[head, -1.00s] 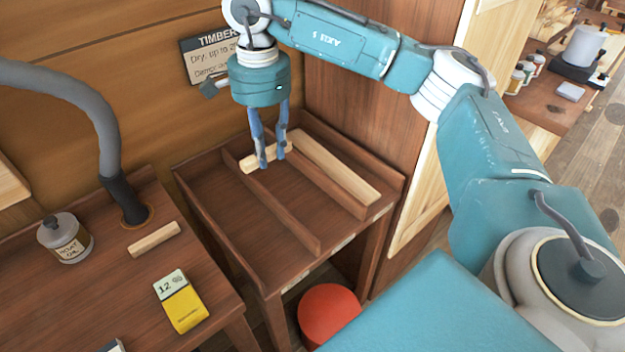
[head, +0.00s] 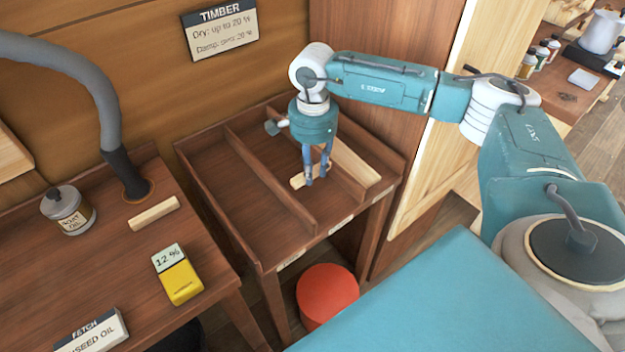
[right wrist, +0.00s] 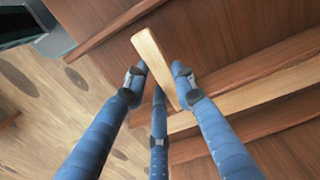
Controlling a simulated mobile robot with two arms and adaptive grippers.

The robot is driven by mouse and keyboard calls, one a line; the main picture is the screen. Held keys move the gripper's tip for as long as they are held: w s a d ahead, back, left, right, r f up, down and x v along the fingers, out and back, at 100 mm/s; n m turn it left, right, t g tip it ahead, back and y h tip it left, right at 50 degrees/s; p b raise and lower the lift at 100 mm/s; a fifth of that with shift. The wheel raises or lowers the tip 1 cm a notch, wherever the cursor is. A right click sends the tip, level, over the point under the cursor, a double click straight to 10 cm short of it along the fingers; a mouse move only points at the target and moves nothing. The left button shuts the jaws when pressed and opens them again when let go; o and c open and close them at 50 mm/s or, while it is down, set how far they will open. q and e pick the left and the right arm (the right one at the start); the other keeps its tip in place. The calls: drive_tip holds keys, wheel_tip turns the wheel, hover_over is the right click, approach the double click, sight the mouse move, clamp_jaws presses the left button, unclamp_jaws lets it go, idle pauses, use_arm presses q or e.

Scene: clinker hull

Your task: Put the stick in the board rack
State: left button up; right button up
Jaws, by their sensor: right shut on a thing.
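The board rack (head: 205,194) is a brown, sloping wooden tray with raised walls and dividers that make long compartments. My right gripper (head: 318,180) points down over its middle part and is shut on a short pale stick (head: 298,181). In the right wrist view the stick (right wrist: 158,65) sits between the blue fingers (right wrist: 160,82), one end sticking out past them. The stick appears over the middle compartment; I cannot tell whether it touches the rack floor. A longer pale board (head: 355,163) lies in the right compartment, partly hidden by the gripper. My left gripper is not in view.
The bench at left (head: 110,265) holds another short pale stick (head: 153,213), a boat oil tin (head: 68,210), a yellow meter reading 12 % (head: 178,275) and a hose. A red-orange round object (head: 327,293) stands below the rack. The left compartment is empty.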

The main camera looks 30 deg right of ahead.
sight(312, 192)
wheel_tip(312, 192, down, 5)
drive_tip(key=shift+r+p, duration=0.1)
drive_tip(key=shift+p, duration=0.25)
drive_tip(key=shift+f, duration=0.45)
drive_tip(key=shift+f, duration=0.1)
drive_tip(key=o, duration=0.9)
